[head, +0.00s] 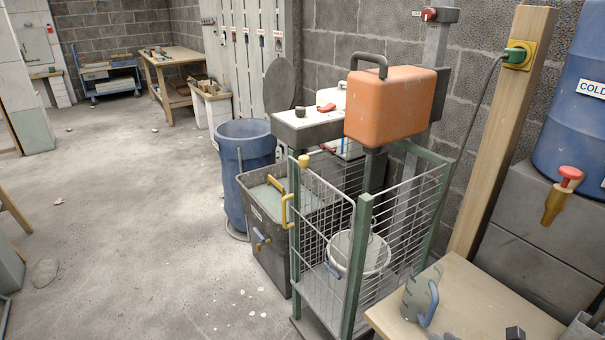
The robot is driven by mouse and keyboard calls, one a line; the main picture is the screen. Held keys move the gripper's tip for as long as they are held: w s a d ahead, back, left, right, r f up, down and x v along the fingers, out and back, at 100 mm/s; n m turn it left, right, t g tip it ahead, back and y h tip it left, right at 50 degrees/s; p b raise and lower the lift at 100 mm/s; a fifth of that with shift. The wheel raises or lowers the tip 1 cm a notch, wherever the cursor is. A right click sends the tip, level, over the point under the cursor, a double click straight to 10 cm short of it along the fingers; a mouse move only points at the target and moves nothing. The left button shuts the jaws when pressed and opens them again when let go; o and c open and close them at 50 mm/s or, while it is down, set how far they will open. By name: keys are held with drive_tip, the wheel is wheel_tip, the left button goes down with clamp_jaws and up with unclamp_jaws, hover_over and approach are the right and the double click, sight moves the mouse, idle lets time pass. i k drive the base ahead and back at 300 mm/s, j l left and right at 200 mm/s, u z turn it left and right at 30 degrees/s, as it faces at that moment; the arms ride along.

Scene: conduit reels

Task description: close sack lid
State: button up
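A blue sack-like round bin (246,155) stands on the floor at the middle of the head view, beside the wall cabinets. A dark grey round disc (280,84) stands upright above its back right edge and looks like its lid, raised open. The hinge between them is hidden behind a light-topped stand. The bin's mouth looks dark inside; its contents cannot be made out. My gripper is not in view.
A grey tub (265,240) with yellow handles and a green-posted wire cage (363,240) holding a white bucket (357,252) stand in front and right of the bin. An orange box (390,105) rises above them. A wooden table (490,310) is near right. The floor at left is mostly clear.

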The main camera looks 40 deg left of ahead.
sight(280, 82)
drive_tip(key=u, duration=1.75)
